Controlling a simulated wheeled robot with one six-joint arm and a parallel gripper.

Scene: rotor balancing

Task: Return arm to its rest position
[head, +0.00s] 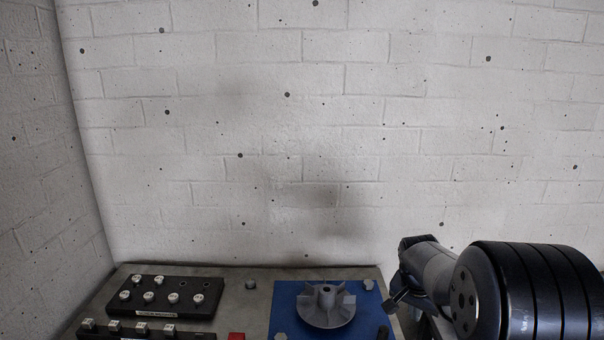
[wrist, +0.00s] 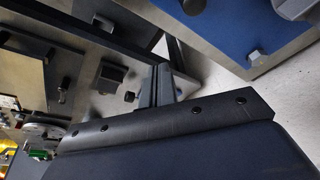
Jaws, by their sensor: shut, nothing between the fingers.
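My arm (head: 530,290) stands at the right of the head view, to the right of the bench, with its black ribbed joint close to the camera. My gripper (wrist: 158,85) shows in the wrist view with its two dark fingers shut together and nothing between them. In the head view its fingers cannot be made out clearly. The grey finned rotor (head: 327,305) sits on the blue mat (head: 283,316), to the left of my arm and apart from it.
A black block with several light-topped pegs (head: 165,297) stands on the grey bench (head: 228,303) at the left, with another row in front. A red piece (head: 237,336) lies near the lower edge. A brick wall (head: 250,150) rises behind. In the wrist view, dark frame bars (wrist: 85,38) cross near the fingers.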

